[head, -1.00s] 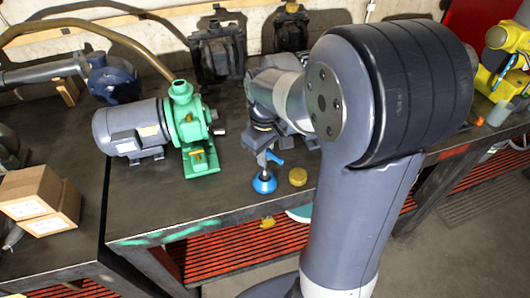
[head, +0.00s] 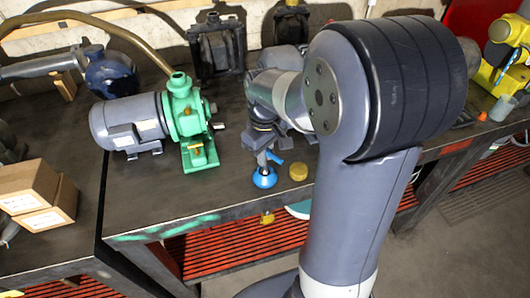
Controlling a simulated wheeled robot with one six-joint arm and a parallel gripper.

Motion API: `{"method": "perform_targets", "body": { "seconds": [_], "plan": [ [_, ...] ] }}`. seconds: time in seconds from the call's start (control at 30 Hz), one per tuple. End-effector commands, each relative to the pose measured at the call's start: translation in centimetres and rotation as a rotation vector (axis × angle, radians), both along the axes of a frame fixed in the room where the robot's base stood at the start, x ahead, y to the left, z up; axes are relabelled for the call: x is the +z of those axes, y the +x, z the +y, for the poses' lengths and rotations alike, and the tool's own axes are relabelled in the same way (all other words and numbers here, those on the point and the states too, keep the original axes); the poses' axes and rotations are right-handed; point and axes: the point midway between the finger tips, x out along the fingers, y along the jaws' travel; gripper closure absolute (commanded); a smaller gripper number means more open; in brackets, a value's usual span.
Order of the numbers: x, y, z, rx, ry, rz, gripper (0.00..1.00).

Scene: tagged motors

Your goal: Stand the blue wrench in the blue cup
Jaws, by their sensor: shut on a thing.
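The blue cup (head: 264,180) is a small round blue thing near the front edge of the dark bench, left of my arm. My gripper (head: 264,158) points down directly above it, and the fingertips are small and dark here. A short blue piece of the blue wrench (head: 274,157) shows at the jaws, which are shut on it. Most of the wrench is hidden by the jaws. I cannot tell whether its lower end is inside the cup or just above it.
A yellow round thing (head: 298,171) lies just right of the cup. A green and grey motor pump (head: 190,125) stands to the left. Cardboard boxes (head: 38,193) are on the left bench. A grey cup (head: 502,107) and a yellow machine (head: 503,60) stand far right.

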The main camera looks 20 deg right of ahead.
Motion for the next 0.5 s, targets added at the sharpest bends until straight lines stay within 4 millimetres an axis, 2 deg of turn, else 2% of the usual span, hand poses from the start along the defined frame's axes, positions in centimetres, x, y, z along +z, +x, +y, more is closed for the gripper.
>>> {"method": "perform_targets", "body": {
  "seconds": [0.1, 0.13, 0.4, 0.5],
  "plan": [
    [-0.32, 0.01, 0.00, 0.000, 0.000, 0.000, 1.00],
    [-0.22, 0.01, 0.00, 0.000, 0.000, 0.000, 0.83],
    [-0.21, -0.01, 0.00, 0.000, 0.000, 0.000, 0.61],
    [-0.21, -0.01, 0.00, 0.000, 0.000, 0.000, 0.60]
  ]
}}
